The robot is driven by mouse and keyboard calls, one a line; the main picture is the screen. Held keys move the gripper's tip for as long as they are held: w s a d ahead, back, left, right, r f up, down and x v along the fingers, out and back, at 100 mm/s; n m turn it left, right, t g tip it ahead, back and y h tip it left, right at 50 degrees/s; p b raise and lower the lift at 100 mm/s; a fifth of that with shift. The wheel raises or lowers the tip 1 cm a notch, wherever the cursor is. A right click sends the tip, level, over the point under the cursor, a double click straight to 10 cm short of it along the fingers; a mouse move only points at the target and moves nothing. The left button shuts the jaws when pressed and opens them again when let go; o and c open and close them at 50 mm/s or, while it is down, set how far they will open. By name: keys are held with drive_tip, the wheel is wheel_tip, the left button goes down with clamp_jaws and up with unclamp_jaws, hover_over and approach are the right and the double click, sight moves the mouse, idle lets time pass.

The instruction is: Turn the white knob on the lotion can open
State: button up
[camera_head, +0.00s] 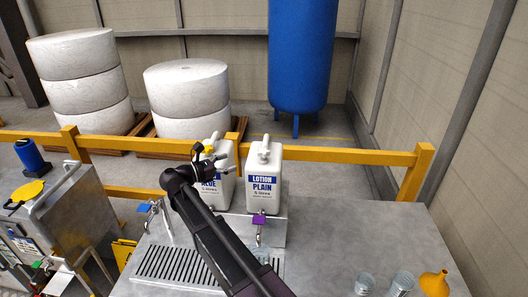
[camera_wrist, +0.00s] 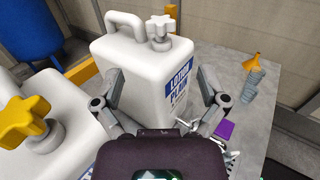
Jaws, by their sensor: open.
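The lotion can (camera_head: 263,195) is a white jug with a blue "LOTION PLAIN" label. It stands upright on the raised back step of the metal bench, and in the wrist view the can (camera_wrist: 130,70) fills the middle. Its white knob (camera_wrist: 160,32) is star-shaped and sits on top beside the loop handle; the knob also shows small in the head view (camera_head: 263,152). My gripper (camera_wrist: 162,75) is open and empty, its fingers spread across the can's near face, short of the knob. In the head view my gripper (camera_head: 203,158) is over the left can, left of the lotion can.
A second white can (camera_wrist: 60,140) with a yellow knob (camera_wrist: 24,122) stands close on the left. Taps with a purple handle (camera_head: 262,218) and a blue handle (camera_head: 145,207) are at the front. Clear cups (camera_head: 402,283) and an orange funnel (camera_head: 435,283) stand right. A yellow rail (camera_head: 330,155) runs behind.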

sight(263, 151)
drive_tip(key=x, duration=1.3)
drive_tip(key=c, duration=1.2)
